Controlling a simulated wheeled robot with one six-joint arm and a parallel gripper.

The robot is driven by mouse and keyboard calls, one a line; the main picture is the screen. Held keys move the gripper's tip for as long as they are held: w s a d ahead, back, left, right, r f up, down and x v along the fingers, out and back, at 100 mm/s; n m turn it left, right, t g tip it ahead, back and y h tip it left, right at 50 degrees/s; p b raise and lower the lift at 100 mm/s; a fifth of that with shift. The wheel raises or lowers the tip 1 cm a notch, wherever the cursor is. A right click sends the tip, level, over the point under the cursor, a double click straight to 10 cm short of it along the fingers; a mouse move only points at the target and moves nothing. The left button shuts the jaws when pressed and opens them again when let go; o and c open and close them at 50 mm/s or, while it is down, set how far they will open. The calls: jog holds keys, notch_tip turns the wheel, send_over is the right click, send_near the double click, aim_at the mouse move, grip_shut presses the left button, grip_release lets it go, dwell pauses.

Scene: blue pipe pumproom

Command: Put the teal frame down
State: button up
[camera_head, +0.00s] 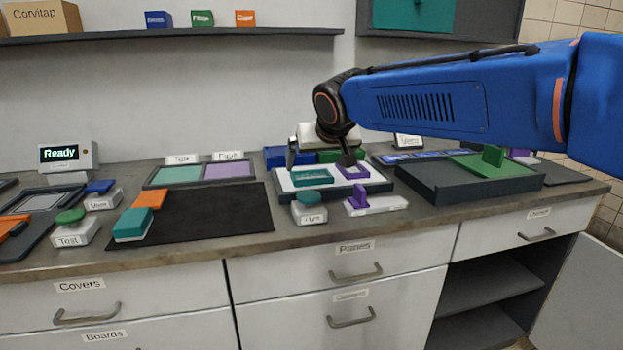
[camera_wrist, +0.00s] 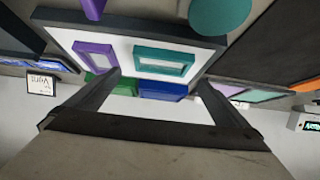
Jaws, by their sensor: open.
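The teal frame (camera_head: 312,171) lies flat on the white, dark-edged tray (camera_head: 282,183), left of a purple frame (camera_head: 352,175). In the wrist view the teal frame (camera_wrist: 165,49) lies just past my fingertips, within the gap between them. My gripper (camera_head: 319,160) is open and empty, pointing down close to the tray. Its two dark fingers spread wide in the wrist view (camera_wrist: 158,80). I cannot tell the exact height of the tips above the tray.
Green and blue blocks (camera_wrist: 162,91) stand behind the tray. A teal button (camera_head: 309,197) and a purple upright piece on a white base (camera_head: 378,205) stand in front. A dark tray with a green plate (camera_head: 470,163) is at right. The black mat (camera_head: 220,215) is partly bare.

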aim_at(311, 174)
jog(key=shift+s+x, duration=0.2)
jog(key=shift+x, duration=2.7)
jog(key=shift+a+f, duration=0.1)
jog(key=shift+f, duration=0.1)
jog(key=c, duration=1.1)
jog(key=shift+r, duration=0.15)
